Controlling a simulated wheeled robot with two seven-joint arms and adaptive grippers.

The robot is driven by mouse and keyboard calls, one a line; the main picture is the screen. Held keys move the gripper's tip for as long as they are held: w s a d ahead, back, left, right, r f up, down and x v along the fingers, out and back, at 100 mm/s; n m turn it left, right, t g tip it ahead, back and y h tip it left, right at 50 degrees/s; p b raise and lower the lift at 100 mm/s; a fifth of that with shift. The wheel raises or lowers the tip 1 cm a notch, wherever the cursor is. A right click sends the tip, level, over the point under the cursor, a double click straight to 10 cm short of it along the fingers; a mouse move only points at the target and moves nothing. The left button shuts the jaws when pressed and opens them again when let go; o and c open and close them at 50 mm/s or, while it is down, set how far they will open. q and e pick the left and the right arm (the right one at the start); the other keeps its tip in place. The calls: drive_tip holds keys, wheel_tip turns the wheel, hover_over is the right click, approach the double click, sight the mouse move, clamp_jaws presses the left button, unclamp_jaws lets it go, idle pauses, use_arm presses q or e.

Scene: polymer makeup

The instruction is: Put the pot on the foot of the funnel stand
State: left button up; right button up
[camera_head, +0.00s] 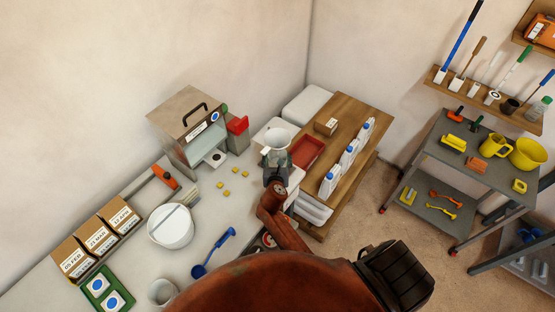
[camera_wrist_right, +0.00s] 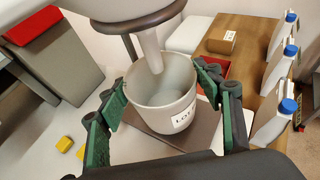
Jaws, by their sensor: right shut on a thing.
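The pot (camera_wrist_right: 160,85) is a light grey, open cup with a "LOT" label, seen in the right wrist view. My right gripper (camera_wrist_right: 165,100) is shut around it, with green-padded fingers on both sides. The funnel (camera_wrist_right: 150,48) hangs in a dark ring, and its spout points down over the pot's mouth. The foot of the funnel stand (camera_wrist_right: 202,132) is a flat grey-brown plate under the pot. I cannot tell whether the pot touches it. In the head view the funnel (camera_head: 278,137) is white, and my right gripper (camera_head: 273,165) is just below it. My left gripper is out of view.
A red tray (camera_head: 307,152) and white bottles with blue caps (camera_head: 350,152) stand on the wooden table to the right. A metal machine (camera_head: 196,135) stands at the back left. Yellow cubes (camera_head: 233,182), a white bucket (camera_head: 170,227) and a blue ladle (camera_head: 212,252) are on the bench.

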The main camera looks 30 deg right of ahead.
drive_tip(key=shift+s+f, duration=0.1)
drive_tip(key=shift+f, duration=0.35)
drive_tip(key=shift+s+r, duration=0.1)
drive_tip(key=o, duration=1.3)
drive_tip(key=shift+f, duration=0.2)
drive_tip(key=shift+a+r, duration=0.1)
drive_tip(key=shift+r, duration=0.1)
drive_tip(key=v, duration=1.2)
drive_tip(key=shift+p, duration=0.4)
